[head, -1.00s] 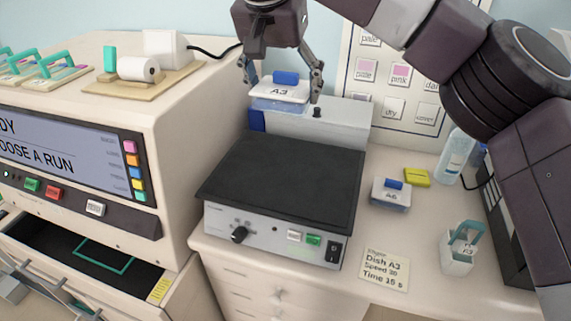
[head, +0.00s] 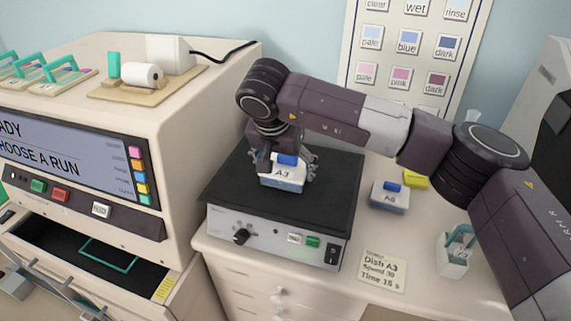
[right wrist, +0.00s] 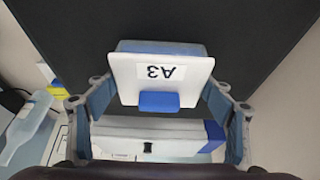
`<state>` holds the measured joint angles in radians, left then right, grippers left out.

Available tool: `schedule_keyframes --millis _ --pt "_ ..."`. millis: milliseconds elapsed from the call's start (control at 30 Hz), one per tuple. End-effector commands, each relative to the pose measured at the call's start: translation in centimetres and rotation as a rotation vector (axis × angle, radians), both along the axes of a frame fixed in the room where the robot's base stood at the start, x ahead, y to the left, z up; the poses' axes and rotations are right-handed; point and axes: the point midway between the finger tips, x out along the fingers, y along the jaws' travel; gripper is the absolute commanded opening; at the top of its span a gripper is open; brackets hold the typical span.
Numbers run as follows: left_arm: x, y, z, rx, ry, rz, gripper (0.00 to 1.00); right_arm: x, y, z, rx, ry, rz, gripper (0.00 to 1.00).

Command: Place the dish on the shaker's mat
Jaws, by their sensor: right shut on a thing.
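The dish A3 (head: 283,185) has a clear blue body, a white lid marked A3 and a blue knob. It is level over the middle of the shaker's black mat (head: 325,205); I cannot tell whether its base touches the mat. My right gripper (head: 284,176) is shut on the dish, with a finger on each side. The right wrist view shows the dish lid (right wrist: 160,75) between the fingers (right wrist: 160,105), with the mat (right wrist: 250,30) beyond. The shaker (head: 270,238) has a knob and buttons on its front. My left gripper is not in view.
Another dish, A6 (head: 389,197), stands right of the shaker by a yellow block (head: 416,181). A note (head: 382,270) reads Dish A3. A white holder with a teal handle (head: 455,255) stands further right. A machine with an open drawer (head: 85,262) is at left.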

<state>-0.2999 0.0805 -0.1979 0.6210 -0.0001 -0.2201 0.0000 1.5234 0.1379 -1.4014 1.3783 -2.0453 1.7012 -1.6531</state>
Motion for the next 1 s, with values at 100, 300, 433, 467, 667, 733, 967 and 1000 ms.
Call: schedule_keyframes --millis 100,300,433,467,667,733,967,1000 --pt "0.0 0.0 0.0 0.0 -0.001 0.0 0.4 0.0 0.0 0.0 0.002 -0.003 0.0 0.44" --pt "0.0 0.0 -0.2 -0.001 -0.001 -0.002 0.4 0.1 0.0 -0.3 0.001 -0.002 -0.001 0.44" --pt "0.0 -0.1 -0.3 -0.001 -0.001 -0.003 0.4 0.0 0.0 -0.4 0.001 -0.001 0.0 0.81" --pt "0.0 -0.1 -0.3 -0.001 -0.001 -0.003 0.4 0.0 0.0 -0.4 0.001 -0.001 0.0 0.84" --pt "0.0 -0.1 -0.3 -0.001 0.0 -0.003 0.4 0.0 0.0 -0.4 0.001 0.0 -0.001 0.92" --pt "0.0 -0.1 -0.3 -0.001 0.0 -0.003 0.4 0.0 0.0 -0.3 0.001 0.0 -0.001 0.92" --pt "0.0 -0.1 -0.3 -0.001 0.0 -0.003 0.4 -0.1 0.1 0.5 0.001 -0.003 0.001 0.92" --pt "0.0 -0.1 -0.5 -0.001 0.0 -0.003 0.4 -0.3 0.2 1.1 0.003 -0.004 0.002 0.92"
